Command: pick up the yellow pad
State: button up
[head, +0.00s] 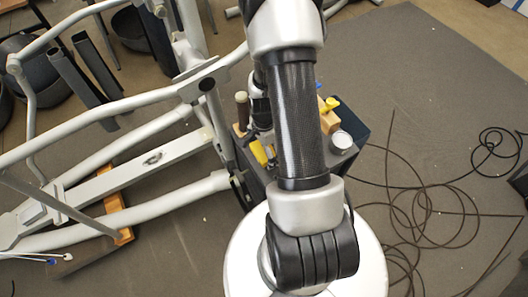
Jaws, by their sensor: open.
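A yellow object (258,152), which looks like the yellow pad, lies on a dark crate or stand (258,185) just left of my arm. It is small in the head view and partly covered by nearby things, so its exact shape is unclear. My gripper (262,122) shows only in part, as a dark wrist end above the left side of the stand, close behind the yellow object in the picture. My arm hides much of it. The jaws are open, with nothing visibly held.
On the stand are a second yellow piece (331,103), a wooden block (327,122), a white-topped round can (342,140) and a brown-handled item (242,108). A grey metal machine frame (150,170) fills the left. Black cables (430,215) lie loose on the right floor.

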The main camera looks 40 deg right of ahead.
jog(key=shift+c, duration=0.5)
jog(key=c, duration=0.9)
notch_tip(320, 180, up, 20)
jog(key=p, duration=0.6)
